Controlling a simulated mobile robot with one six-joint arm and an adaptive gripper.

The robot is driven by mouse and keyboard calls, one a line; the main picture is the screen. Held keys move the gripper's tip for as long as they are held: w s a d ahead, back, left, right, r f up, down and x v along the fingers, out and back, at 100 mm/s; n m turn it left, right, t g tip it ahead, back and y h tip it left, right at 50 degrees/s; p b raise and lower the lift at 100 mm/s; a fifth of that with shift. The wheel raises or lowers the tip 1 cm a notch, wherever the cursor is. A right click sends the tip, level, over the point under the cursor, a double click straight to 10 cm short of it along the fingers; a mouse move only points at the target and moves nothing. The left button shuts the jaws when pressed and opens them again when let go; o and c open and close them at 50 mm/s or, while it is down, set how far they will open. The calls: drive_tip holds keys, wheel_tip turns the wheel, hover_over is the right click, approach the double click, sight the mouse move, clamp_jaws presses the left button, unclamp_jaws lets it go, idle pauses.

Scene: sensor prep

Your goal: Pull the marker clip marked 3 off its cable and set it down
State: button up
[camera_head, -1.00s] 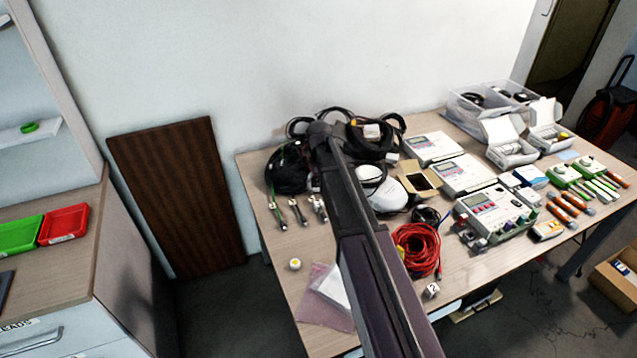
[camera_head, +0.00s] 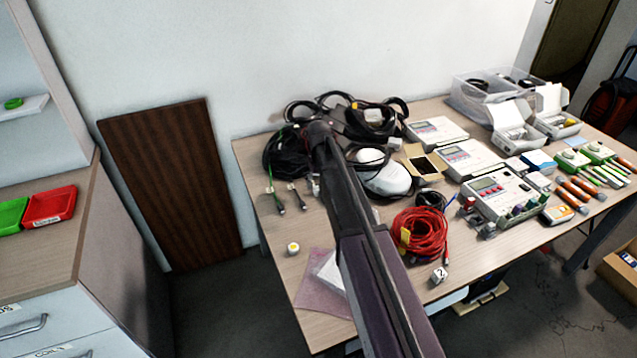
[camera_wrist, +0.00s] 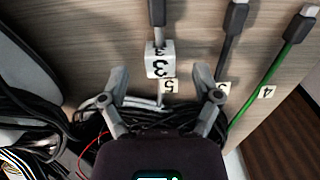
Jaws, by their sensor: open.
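In the wrist view, the white marker clip marked 3 (camera_wrist: 158,66) sits on a cable just below its grey plug (camera_wrist: 158,12). My gripper (camera_wrist: 160,80) is open, with one finger to the left of the clip and one to the right, both apart from it. The clip lies between and slightly beyond the fingertips. A small tag marked 5 (camera_wrist: 168,87) shows just below the clip. In the head view my arm hides the gripper, and I cannot make out the clip there.
A second grey plug (camera_wrist: 232,25) and a green cable (camera_wrist: 272,70) with a tag marked 4 (camera_wrist: 267,91) lie to the right. Dark cables bunch behind the fingers. In the head view, a white cube marked 2 (camera_head: 439,274) sits by red cable (camera_head: 421,235). Bare tabletop shows front left.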

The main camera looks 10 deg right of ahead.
drive_tip(key=shift+f+b, duration=1.05)
drive_tip(key=shift+f, duration=0.25)
clamp_jaws()
